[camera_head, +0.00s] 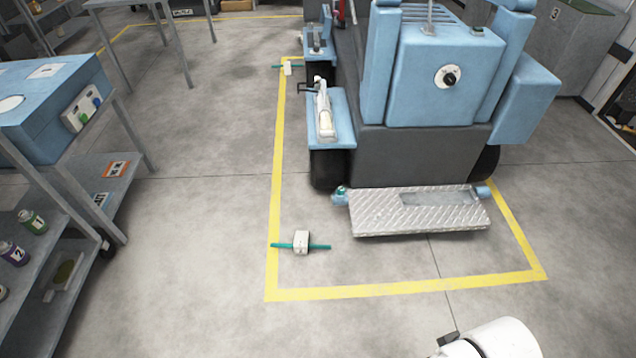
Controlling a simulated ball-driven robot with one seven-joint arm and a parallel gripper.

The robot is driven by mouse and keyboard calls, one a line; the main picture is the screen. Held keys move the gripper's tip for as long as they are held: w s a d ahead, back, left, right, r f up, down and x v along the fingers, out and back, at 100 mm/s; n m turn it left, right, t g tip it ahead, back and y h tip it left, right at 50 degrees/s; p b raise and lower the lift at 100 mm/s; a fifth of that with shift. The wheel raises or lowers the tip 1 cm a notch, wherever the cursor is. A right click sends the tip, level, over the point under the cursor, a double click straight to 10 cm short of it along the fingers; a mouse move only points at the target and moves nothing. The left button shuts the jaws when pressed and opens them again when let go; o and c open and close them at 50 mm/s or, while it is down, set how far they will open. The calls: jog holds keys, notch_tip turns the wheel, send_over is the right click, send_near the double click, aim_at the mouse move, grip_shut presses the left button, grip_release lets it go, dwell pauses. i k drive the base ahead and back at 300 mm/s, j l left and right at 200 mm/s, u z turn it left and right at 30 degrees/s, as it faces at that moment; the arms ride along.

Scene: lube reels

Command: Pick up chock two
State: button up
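Two small whitish blocks, each with a thin teal bar through it, sit on the floor and look like the chocks. The nearer chock (301,243) lies just inside the front left corner of the yellow floor line, its bar reaching left to the line. The farther chock (287,69) lies at the left line, beside the blue vehicle. I see no marking that tells which is chock two. A white rounded part of my arm (492,342) shows at the bottom edge, right of centre; my gripper's fingers are not in view.
The blue vehicle (440,75) stands inside the yellow line, with a metal tread plate (375,215) low at its front. A shelf cart (60,150) with bottles stands at the left.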

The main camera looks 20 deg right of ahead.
aim_at(300, 245)
jog(key=i+j+u, duration=0.1)
jog(key=i, duration=2.15)
